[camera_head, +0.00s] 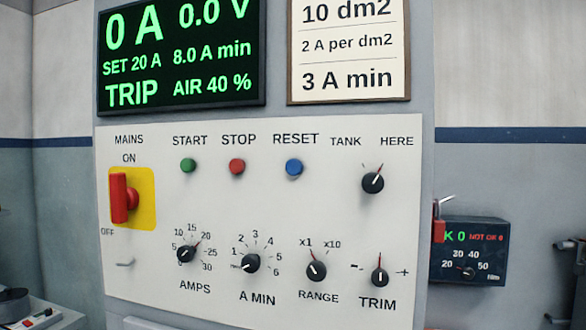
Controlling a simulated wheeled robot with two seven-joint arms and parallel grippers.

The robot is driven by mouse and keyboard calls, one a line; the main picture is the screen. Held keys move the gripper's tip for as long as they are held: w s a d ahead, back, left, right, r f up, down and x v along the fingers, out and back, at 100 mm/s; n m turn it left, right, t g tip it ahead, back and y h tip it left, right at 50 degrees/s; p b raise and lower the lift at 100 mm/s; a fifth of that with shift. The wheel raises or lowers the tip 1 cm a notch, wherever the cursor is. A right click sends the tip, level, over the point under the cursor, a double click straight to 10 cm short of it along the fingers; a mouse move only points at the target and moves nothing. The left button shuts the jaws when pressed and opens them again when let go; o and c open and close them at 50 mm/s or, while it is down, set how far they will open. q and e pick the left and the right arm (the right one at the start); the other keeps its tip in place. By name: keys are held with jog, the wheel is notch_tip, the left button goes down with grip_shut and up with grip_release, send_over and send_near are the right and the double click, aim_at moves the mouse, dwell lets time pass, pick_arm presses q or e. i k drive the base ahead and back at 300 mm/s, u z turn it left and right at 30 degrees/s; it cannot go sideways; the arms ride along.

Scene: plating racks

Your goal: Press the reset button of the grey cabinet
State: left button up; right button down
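The grey cabinet (420,60) fills the middle of the head view, with a pale control panel (330,220) on its front. The blue reset button (294,168) sits under the label RESET, right of the red stop button (237,166) and the green start button (188,165). The display (182,55) above reads 0 A, 0.0 V, SET 20 A, 8.0 A min, TRIP and AIR 40 %. Neither of my grippers is in view.
A red mains switch (122,198) on a yellow plate is at the panel's left. Several black knobs (250,263) line its lower part. A small dark meter box (470,250) is to the right. The space before the reset button looks clear.

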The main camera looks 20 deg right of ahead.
aim_at(294, 167)
jog(key=z, duration=0.7)
jog(key=k, duration=0.8)
jog(key=u, duration=0.65)
